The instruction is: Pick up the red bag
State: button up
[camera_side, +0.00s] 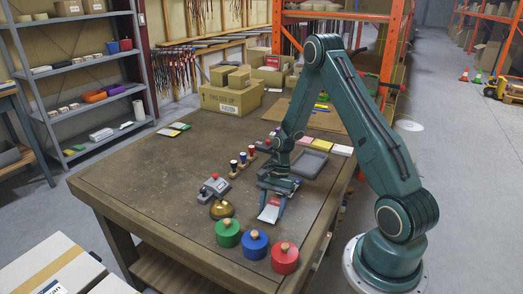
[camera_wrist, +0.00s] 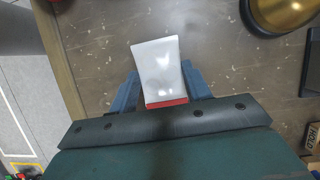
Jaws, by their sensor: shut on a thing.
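The red bag (camera_wrist: 158,68) is a small flat packet, mostly white with a red band at its near end in the wrist view. In the side view the bag (camera_side: 269,213) shows white with a little red, at the right part of the table. My gripper (camera_side: 272,203) points down there and is shut on the bag. In the wrist view the blue fingers of my gripper (camera_wrist: 161,88) sit on both sides of it. Whether the bag touches the tabletop is hard to tell.
Green (camera_side: 228,233), blue (camera_side: 254,245) and red (camera_side: 285,258) round weights with knobs stand at the near edge of the wooden table (camera_side: 135,185). A brass bell (camera_side: 221,209) and a grey device (camera_side: 213,188) are left of my gripper. A grey tray (camera_side: 308,163) lies behind it.

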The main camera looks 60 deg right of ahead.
jog(key=shift+r, duration=0.15)
notch_tip(320, 180, up, 20)
dwell(0.9)
jog(key=shift+w+f, duration=0.1)
jog(key=shift+f, duration=0.1)
dwell(0.4)
jog(key=m, duration=0.1)
send_over(256, 189)
jog(key=a, duration=0.4)
jog(key=shift+d+f, duration=0.1)
jog(key=shift+f, duration=6.85)
jog(key=shift+f, duration=0.15)
jog(key=shift+d+f, duration=0.15)
jog(key=shift+f, duration=1.2)
jog(key=shift+d+f, duration=0.15)
jog(key=shift+f, duration=1.2)
jog(key=shift+d, duration=2.3)
